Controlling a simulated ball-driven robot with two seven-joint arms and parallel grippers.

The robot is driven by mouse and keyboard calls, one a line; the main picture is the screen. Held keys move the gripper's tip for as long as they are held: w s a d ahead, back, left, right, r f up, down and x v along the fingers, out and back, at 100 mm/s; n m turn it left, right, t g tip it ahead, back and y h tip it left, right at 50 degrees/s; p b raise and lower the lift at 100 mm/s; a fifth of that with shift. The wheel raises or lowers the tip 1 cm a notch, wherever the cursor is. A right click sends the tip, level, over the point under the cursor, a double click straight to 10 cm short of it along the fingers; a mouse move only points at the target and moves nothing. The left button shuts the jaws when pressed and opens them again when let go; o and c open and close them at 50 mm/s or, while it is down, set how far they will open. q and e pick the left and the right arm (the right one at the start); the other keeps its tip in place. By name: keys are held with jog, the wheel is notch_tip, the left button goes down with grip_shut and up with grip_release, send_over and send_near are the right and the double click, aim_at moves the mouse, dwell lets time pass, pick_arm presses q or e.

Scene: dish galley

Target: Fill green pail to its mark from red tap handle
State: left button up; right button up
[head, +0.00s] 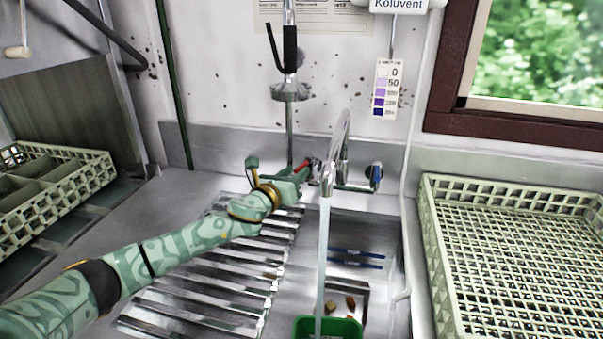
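The red tap handle (313,164) is on the left side of the steel tap (341,150) at the back wall. My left gripper (297,173) is at this handle, its tip beside or touching it; whether its fingers close on it cannot be told. Water (322,250) runs from the spout in a steady stream. It falls into the green pail (353,326), which stands in the sink below and is cut off by the bottom edge. The pail's mark and water level cannot be seen. My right gripper is not in view.
A blue tap handle (375,174) is on the tap's right. A spray hose (290,60) hangs above. Pale dish racks stand at right (434,245) and left (96,172). A ribbed steel drainer (200,290) lies under my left arm. Small brown bits (350,302) lie near the pail.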

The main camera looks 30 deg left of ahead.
aim_at(304, 164)
pick_arm(q)
jog(key=w, duration=0.3)
jog(key=shift+w+b, duration=0.2)
jog(key=shift+b, duration=0.2)
